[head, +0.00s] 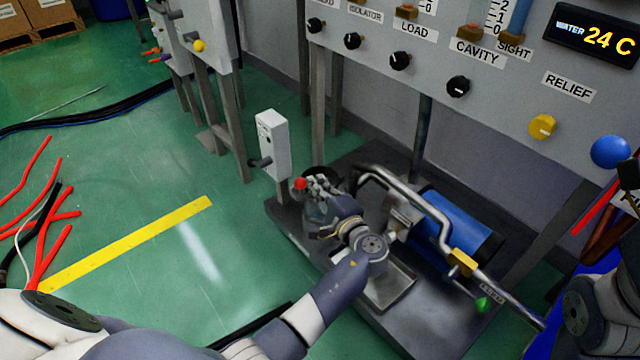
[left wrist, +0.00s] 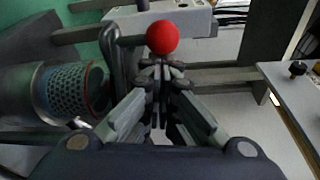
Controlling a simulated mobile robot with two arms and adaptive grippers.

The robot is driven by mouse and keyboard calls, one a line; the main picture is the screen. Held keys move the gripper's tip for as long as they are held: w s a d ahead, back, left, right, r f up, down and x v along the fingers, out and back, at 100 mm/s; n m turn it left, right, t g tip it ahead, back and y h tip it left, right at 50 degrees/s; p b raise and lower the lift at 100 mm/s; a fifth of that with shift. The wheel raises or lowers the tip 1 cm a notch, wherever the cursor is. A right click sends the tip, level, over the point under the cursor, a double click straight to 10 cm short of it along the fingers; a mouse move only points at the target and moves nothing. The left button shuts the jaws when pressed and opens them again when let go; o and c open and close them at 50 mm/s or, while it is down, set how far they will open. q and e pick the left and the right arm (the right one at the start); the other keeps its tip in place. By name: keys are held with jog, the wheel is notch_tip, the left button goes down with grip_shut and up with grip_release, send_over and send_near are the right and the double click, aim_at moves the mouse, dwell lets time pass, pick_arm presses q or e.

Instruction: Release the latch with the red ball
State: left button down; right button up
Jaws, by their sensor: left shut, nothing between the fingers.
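The red ball (head: 300,184) is low over the dark skid, just left of my left gripper's fingers in the head view. My left gripper (head: 318,184) is shut and empty close to it. In the left wrist view the red ball (left wrist: 162,38) is straight ahead of the closed fingertips (left wrist: 160,72). I cannot tell whether they touch it. The latch under the ball is mostly hidden by the ball and fingers. My right gripper is not clearly visible.
A grey box (head: 272,142) on a post stands behind the ball. A bent metal pipe (head: 410,192) and a blue cylinder (head: 447,220) lie to the right. The control panel (head: 500,120) overhangs the back. Green floor is open at left, beside the yellow stripe (head: 130,242).

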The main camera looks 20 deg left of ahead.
pick_arm(q)
jog(key=shift+s, duration=0.2)
dwell(1.3)
notch_tip(320, 180, up, 10)
dwell(0.5)
dwell(0.4)
